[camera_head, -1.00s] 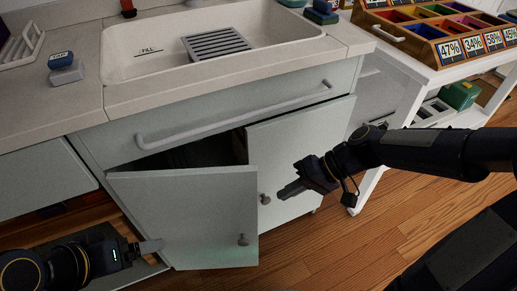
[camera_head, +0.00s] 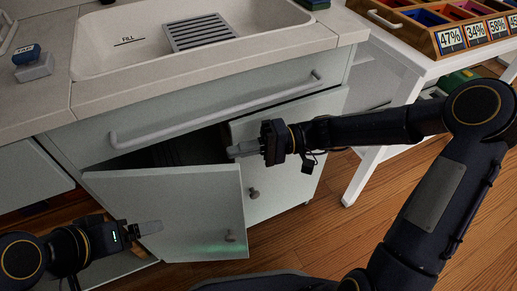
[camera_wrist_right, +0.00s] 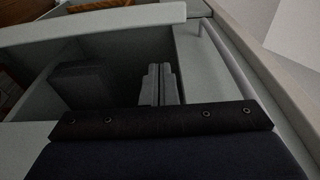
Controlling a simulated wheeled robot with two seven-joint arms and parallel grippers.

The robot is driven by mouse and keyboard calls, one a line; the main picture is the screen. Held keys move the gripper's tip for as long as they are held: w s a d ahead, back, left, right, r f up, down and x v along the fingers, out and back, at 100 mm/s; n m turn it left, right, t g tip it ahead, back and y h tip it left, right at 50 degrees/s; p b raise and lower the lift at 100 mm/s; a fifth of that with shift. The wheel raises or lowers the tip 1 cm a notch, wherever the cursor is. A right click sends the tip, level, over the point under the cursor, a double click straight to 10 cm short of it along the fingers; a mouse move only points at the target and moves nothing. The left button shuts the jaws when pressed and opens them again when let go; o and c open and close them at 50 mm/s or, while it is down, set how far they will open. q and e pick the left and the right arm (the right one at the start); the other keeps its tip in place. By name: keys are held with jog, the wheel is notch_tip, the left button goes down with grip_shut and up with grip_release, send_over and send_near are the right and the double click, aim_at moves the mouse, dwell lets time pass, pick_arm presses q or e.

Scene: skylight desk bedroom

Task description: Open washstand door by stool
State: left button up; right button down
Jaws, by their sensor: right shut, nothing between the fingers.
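The washstand (camera_head: 60,143) has two pale doors below a drawer with a long bar handle. The left door (camera_head: 165,205) stands ajar, swung outward, with a knob (camera_head: 230,236) low near its free edge. The right door (camera_head: 285,165) has its own knob (camera_head: 254,192) and looks nearly closed. My right gripper (camera_head: 236,151) is shut and empty, its fingers at the dark gap by the left door's upper free corner. In the wrist view its fingers (camera_wrist_right: 158,84) point into the dark cabinet interior. My left gripper (camera_head: 150,228) is in front of the left door's lower part; its jaw opening is unclear.
A sink (camera_head: 185,40) with a grey grate is set in the counter above. A white cart (camera_head: 372,170) with a wooden tray of coloured compartments (camera_head: 430,22) stands at right. Wooden floor (camera_head: 310,225) is open in front. No stool is clearly identifiable.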

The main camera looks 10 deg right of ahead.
aim_at(226, 169)
jog(key=s+a+b, duration=0.1)
jog(key=s+a, duration=0.2)
jog(key=shift+s+f+b, duration=0.1)
jog(key=shift+s+b, duration=0.1)
jog(key=shift+b, duration=0.15)
jog(key=shift+s+a, duration=0.15)
jog(key=shift+s, duration=0.4)
